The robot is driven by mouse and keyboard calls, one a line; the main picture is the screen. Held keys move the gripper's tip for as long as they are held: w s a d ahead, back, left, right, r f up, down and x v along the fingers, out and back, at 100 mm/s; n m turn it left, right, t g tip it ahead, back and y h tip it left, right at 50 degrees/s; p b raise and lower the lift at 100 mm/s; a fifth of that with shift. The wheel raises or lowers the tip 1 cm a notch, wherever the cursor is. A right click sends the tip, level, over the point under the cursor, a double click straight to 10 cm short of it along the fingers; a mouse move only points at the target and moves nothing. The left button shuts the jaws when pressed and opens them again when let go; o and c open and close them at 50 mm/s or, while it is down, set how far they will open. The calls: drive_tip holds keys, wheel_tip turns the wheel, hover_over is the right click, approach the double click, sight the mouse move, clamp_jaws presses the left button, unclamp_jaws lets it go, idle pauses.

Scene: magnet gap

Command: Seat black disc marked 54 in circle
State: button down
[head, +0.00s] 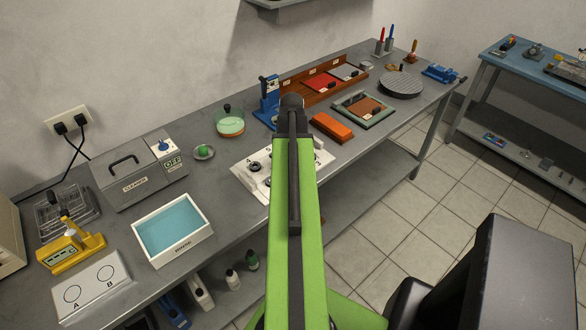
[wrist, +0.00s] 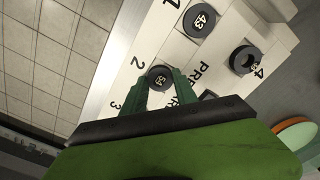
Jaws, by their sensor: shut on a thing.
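The black disc marked 54 (wrist: 159,76) is between the two green fingers of my gripper (wrist: 161,86) in the wrist view. The gripper is shut on it, over the white board (wrist: 122,62) near the printed 2 and 3. I cannot tell whether the disc touches the board. In the head view my arm hides the gripper, the disc and part of the white board (head: 243,160). A white plate (head: 92,306) with two drawn circles, A (head: 73,294) and B (head: 106,272), lies at the lower left; both circles look empty.
A disc marked 43 (wrist: 199,20) and another black disc (wrist: 245,59) sit on the board. A white tray with blue inside (head: 203,241), a grey cleaner box (head: 140,180) and a yellow tool (head: 75,250) stand between the board and plate. The bench front drops to tiled floor.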

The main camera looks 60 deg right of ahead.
wheel_tip(320, 180, up, 5)
drive_tip(key=p, duration=0.4)
drive_tip(key=shift+f, duration=0.1)
